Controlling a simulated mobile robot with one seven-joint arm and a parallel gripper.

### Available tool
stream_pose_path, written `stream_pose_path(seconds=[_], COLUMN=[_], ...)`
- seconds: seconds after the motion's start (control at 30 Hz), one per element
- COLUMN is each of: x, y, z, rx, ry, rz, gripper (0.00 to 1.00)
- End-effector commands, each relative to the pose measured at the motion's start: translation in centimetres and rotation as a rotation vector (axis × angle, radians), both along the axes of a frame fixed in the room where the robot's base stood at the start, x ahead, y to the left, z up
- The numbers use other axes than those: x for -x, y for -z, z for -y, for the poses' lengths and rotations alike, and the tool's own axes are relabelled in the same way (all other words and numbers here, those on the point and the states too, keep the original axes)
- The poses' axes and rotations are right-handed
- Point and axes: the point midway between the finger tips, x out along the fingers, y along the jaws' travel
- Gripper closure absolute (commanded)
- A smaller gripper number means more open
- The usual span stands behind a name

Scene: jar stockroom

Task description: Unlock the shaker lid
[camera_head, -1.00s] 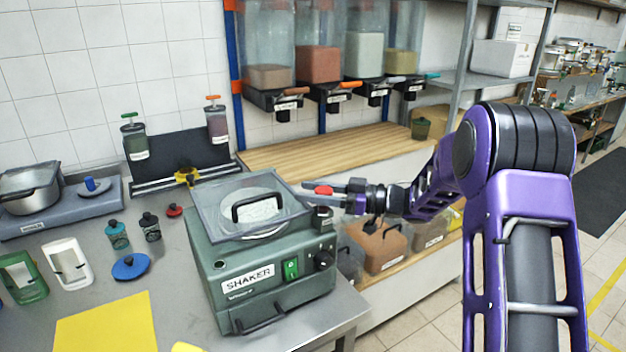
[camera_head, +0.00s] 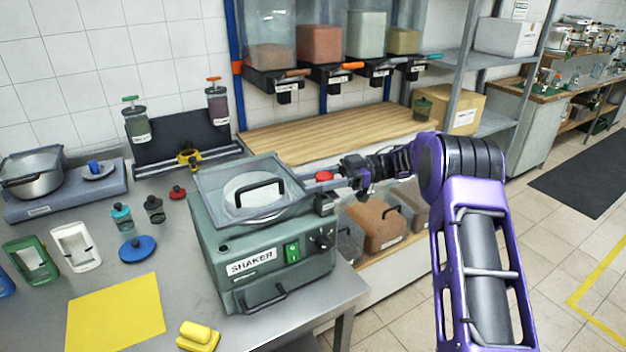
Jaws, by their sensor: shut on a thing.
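The green shaker (camera_head: 268,262) stands on the steel table with its label, green switch and black knob facing me. Its clear square lid (camera_head: 212,187) lies over the top, with a black handle in the middle. A red latch piece (camera_head: 324,176) shows at the lid's right edge. My gripper (camera_head: 336,181) is at that edge, reaching in from the right, and is shut on the red latch. The fingertips are small here, and the exact grip is partly hidden.
Left of the shaker are small bottles (camera_head: 122,217), a blue lid (camera_head: 137,249) and a yellow mat (camera_head: 115,312). A yellow block (camera_head: 198,336) lies at the front edge. Dispensers (camera_head: 320,50) hang behind; brown bins (camera_head: 375,228) sit at lower right.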

Motion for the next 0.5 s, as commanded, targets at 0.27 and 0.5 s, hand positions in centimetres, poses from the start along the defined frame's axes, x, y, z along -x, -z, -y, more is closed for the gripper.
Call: stream_pose_path(seconds=[0.27, 0.5], x=[0.08, 0.08], y=[-0.16, -0.16], z=[-0.14, -0.15], rx=[-0.004, -0.004], ry=[-0.011, -0.01], rz=[0.001, 0.001], gripper=[1.0, 0.36])
